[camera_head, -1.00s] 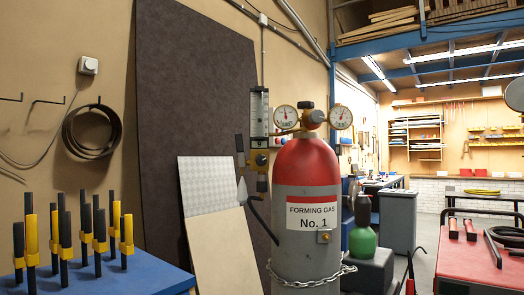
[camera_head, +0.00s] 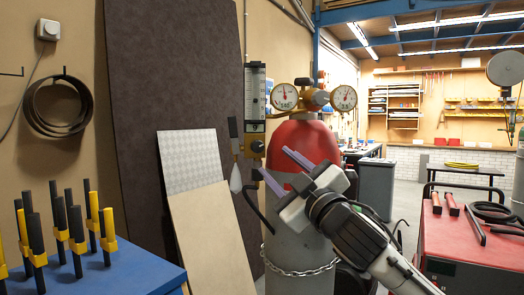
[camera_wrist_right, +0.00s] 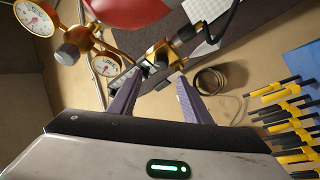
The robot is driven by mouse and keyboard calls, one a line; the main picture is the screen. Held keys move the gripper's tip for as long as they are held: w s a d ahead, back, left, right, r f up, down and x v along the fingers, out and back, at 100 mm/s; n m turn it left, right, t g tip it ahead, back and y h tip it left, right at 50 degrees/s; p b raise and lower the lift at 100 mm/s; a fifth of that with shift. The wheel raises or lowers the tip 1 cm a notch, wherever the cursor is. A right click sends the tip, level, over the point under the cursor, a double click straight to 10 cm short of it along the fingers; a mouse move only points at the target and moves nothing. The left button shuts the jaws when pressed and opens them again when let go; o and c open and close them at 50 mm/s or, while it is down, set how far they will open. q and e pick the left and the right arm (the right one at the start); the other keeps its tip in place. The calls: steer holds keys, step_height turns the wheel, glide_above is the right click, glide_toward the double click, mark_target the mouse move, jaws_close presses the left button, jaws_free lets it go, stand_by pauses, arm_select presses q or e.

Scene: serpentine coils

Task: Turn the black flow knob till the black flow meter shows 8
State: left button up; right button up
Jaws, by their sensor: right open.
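The black flow meter (camera_head: 255,92), an upright scaled tube, stands left of the two round gauges on the gas cylinder (camera_head: 300,235) in the head view. My left gripper is out of view.
The left gauge (camera_head: 284,97) and right gauge (camera_head: 343,98) are close above my gripper. A chain (camera_head: 305,272) rings the cylinder. A blue table (camera_head: 110,275) with black and yellow clamps stands at left, a red table (camera_head: 465,245) at right.

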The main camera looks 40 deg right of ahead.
mark_target(259, 148)
steer(key=p+x, duration=0.3)
steer(key=x, duration=0.5)
steer(key=shift+w+r, duration=0.15)
steer(key=shift+w, duration=0.05)
steer(key=shift+w+d, duration=0.1)
steer(key=shift+w, duration=0.65)
steer(key=shift+c, duration=0.4)
steer(key=c, duration=1)
steer(key=shift+o, duration=0.2)
steer(key=shift+r+n, duration=0.2)
steer(key=shift+n, duration=0.3)
steer(key=shift+f+n+y, duration=0.1)
steer(key=shift+n+y, duration=0.3)
steer(key=shift+y, duration=0.1)
